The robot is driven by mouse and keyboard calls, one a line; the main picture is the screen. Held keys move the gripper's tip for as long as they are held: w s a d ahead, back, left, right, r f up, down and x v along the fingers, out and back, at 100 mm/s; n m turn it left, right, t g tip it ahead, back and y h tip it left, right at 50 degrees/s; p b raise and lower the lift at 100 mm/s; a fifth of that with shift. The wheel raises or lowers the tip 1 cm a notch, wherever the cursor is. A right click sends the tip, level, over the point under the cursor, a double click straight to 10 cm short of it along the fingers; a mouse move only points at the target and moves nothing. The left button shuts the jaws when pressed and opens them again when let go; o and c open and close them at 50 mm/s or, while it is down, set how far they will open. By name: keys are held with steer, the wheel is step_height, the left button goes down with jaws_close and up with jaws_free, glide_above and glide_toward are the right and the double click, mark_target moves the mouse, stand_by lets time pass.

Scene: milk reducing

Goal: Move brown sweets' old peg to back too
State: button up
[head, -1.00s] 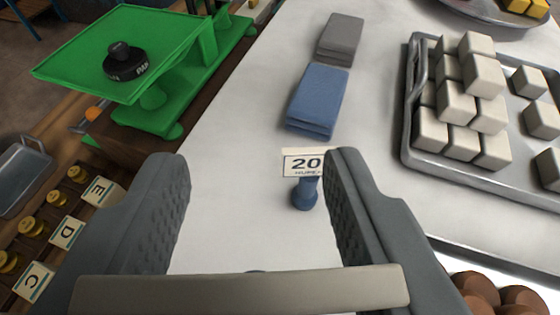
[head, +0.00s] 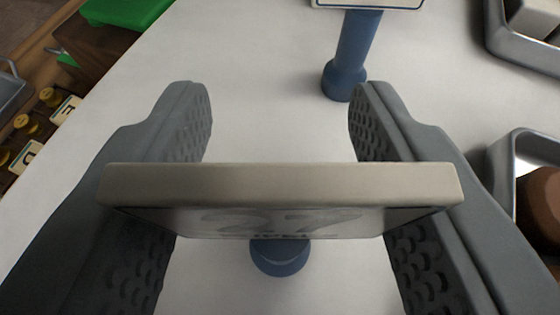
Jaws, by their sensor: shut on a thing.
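A price peg with a pale card (head: 280,185) and a round blue foot (head: 280,262) stands between the fingers of my gripper (head: 280,110). The card's face is seen steeply from above and its number looks like 27. The card spans the gap from finger to finger, and my gripper is shut on it. Whether the foot touches the white table cannot be told. Brown sweets (head: 540,205) show at the right edge, mostly cut off, in a metal tray (head: 525,145).
A second blue peg (head: 348,60) stands just beyond my right finger, its card cut off at the top. Another metal tray (head: 500,48) is at the top right. The white table (head: 240,50) is clear to the left. A green stand (head: 125,10) is at the top left.

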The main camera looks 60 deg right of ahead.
steer(key=o, duration=1.1)
steer(key=shift+c, duration=0.2)
steer(key=shift+r, duration=0.1)
steer(key=v, duration=1.2)
